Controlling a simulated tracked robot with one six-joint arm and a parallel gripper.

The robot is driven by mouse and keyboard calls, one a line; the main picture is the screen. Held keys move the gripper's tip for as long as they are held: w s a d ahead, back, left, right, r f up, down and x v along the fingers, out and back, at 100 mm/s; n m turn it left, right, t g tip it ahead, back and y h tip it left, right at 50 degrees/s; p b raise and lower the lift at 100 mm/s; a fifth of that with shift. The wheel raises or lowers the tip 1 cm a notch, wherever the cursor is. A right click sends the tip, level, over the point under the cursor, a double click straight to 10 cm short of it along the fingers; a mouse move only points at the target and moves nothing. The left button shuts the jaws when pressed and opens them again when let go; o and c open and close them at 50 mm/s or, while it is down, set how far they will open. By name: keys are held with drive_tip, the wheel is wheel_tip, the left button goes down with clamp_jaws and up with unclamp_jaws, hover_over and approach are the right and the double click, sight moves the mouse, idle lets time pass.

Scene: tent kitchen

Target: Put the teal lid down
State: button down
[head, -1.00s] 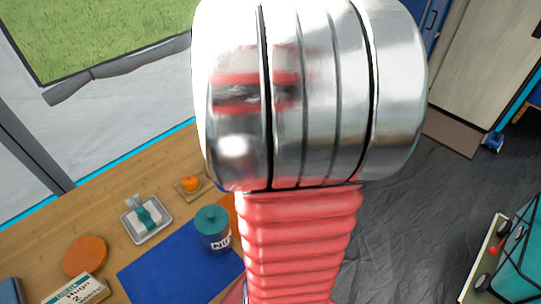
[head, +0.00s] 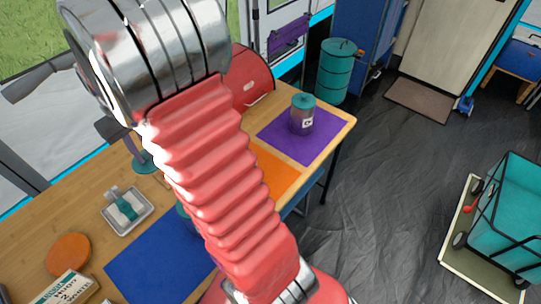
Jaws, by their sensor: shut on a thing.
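The teal lid (head: 145,164) shows as a small teal disc in the head view, above the wooden table and left of my red arm. My gripper (head: 135,149) is dark, small and partly hidden behind my arm. It is shut on the lid from above. I cannot tell how far the lid is from the tabletop.
A teal-topped jar (head: 182,222) at the blue mat (head: 150,268) is mostly hidden by my arm. Another teal-topped jar (head: 302,118) stands on the purple mat (head: 275,140). The orange mat (head: 275,176) looks clear where visible. A tray (head: 128,212) holds a teal-banded item.

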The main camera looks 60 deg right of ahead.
drive_tip(key=w+a+f+n, duration=0.1)
drive_tip(key=w+a, duration=0.3)
drive_tip(key=a, duration=0.4)
drive_tip(key=w+a+f+n, duration=0.1)
drive_tip(key=w+a+f, duration=0.1)
drive_tip(key=a, duration=0.5)
drive_tip(key=shift+w+a+f, duration=0.35)
drive_tip(key=shift+w+a, duration=0.05)
drive_tip(key=shift+w, duration=0.5)
